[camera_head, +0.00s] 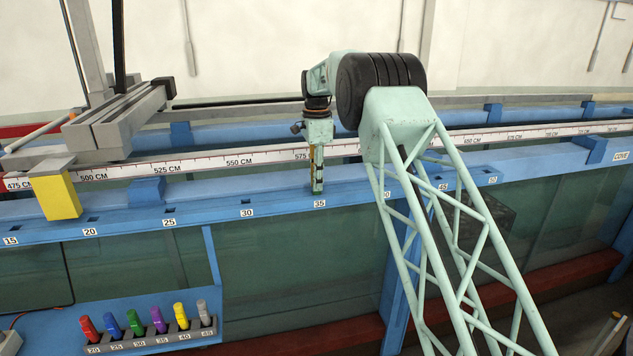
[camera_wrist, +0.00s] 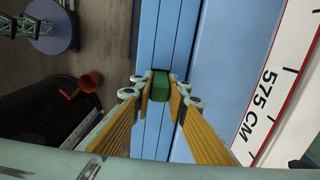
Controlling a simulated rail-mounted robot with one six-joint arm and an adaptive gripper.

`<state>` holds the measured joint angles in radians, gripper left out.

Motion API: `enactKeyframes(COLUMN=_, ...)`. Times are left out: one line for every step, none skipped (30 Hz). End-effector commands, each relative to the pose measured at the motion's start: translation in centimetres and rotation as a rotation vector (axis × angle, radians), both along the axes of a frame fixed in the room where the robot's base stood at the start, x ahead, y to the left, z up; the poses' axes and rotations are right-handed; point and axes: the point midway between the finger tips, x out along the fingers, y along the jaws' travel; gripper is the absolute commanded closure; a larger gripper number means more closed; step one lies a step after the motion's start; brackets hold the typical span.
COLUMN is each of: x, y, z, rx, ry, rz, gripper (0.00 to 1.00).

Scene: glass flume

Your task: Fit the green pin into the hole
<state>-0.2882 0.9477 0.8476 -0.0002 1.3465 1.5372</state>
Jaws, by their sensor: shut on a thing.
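My gripper (camera_head: 317,188) is shut on a green pin (camera_wrist: 160,86), which shows between the two yellow-padded fingers in the wrist view. In the head view, the gripper points down over the blue rail beside the label 35 (camera_head: 320,203). The pin's lower end and any hole beneath it are hidden, so I cannot tell whether the pin touches the rail. Small dark holes show by other labels, such as the hole at 30 (camera_head: 246,212) and the hole at 25 (camera_head: 168,221). Another green piece (camera_head: 134,322) stands in the rack below.
The grey rack (camera_head: 150,341) holds several coloured pieces. A carriage with a yellow block (camera_head: 56,197) stands on the rail at left. A white scale (camera_head: 240,163) runs behind the gripper.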

Motion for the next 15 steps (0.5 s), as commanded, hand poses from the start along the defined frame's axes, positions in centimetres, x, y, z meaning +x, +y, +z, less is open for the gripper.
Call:
enactKeyframes(x=0.01, y=0.00, z=0.01, rx=0.000, ry=0.000, rz=0.000, gripper=0.97)
enactKeyframes(x=0.01, y=0.00, z=0.01, rx=0.000, ry=0.000, rz=0.000, gripper=0.97)
enactKeyframes(x=0.00, y=0.00, z=0.00, rx=0.000, ry=0.000, rz=0.000, gripper=0.97)
enactKeyframes(x=0.00, y=0.00, z=-0.01, rx=0.000, ry=0.000, rz=0.000, gripper=0.97)
enactKeyframes(x=0.00, y=0.00, z=-0.01, rx=0.000, ry=0.000, rz=0.000, gripper=0.97)
enactKeyframes(x=0.00, y=0.00, z=-0.01, rx=0.000, ry=0.000, rz=0.000, gripper=0.97)
enactKeyframes(x=-0.01, y=0.00, z=-0.03, rx=0.000, ry=0.000, rz=0.000, gripper=0.97)
enactKeyframes(x=-0.01, y=0.00, z=-0.06, rx=0.000, ry=0.000, rz=0.000, gripper=0.97)
enactKeyframes(x=-0.01, y=0.00, z=-0.12, rx=0.000, ry=0.000, rz=0.000, gripper=0.97)
enactKeyframes(x=-0.01, y=0.00, z=-0.18, rx=0.000, ry=0.000, rz=0.000, gripper=0.97)
enactKeyframes(x=-0.01, y=0.00, z=-0.23, rx=0.000, ry=0.000, rz=0.000, gripper=0.97)
enactKeyframes(x=-0.02, y=-0.01, z=-0.30, rx=0.000, ry=0.001, rz=0.000, gripper=0.97)
enactKeyframes(x=-0.01, y=0.00, z=-0.28, rx=0.000, ry=0.000, rz=0.000, gripper=0.83)
enactKeyframes(x=-0.01, y=0.00, z=-0.27, rx=0.000, ry=0.000, rz=0.000, gripper=0.80)
enactKeyframes(x=-0.01, y=0.00, z=-0.27, rx=0.000, ry=0.001, rz=0.000, gripper=0.77)
